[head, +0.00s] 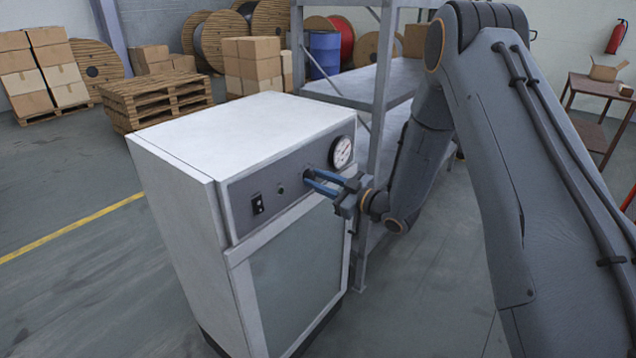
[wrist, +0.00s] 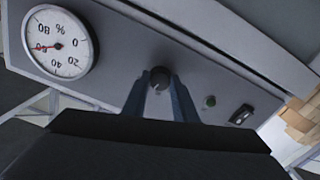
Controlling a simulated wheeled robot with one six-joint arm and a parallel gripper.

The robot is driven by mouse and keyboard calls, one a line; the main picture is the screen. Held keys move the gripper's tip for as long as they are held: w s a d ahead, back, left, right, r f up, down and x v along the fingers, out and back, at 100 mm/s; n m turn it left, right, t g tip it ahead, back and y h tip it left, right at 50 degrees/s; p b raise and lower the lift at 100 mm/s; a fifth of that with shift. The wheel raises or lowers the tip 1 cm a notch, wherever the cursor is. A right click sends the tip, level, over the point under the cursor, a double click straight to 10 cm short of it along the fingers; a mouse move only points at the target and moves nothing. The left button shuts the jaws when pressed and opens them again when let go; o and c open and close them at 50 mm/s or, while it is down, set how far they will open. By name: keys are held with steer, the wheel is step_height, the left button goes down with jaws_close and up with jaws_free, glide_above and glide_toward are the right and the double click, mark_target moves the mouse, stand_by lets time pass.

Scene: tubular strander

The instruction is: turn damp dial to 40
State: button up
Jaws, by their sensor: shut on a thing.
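The damp dial is a dark round knob (wrist: 160,77) on the grey front panel of a white cabinet. My gripper's blue fingers (head: 309,180) reach the panel from the right in the head view. In the wrist view my gripper (wrist: 160,88) is shut on the knob, one finger on each side. The fingers hide most of the knob in the head view. A round white gauge (wrist: 58,42) marked in % sits beside the knob. It appears upside down in the wrist view, with its red needle near 60. The gauge also shows in the head view (head: 341,152).
The white cabinet (head: 235,135) has a rocker switch (head: 258,204) and a small green button (wrist: 210,101) on the same panel. A grey metal shelf rack (head: 378,110) stands close behind my gripper. Open floor (head: 80,270) lies left of the cabinet.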

steer(key=shift+m, duration=0.6)
steer(key=o, duration=1)
steer(key=shift+o, duration=0.2)
steer(key=b+v, duration=0.3)
steer(key=v, duration=0.5)
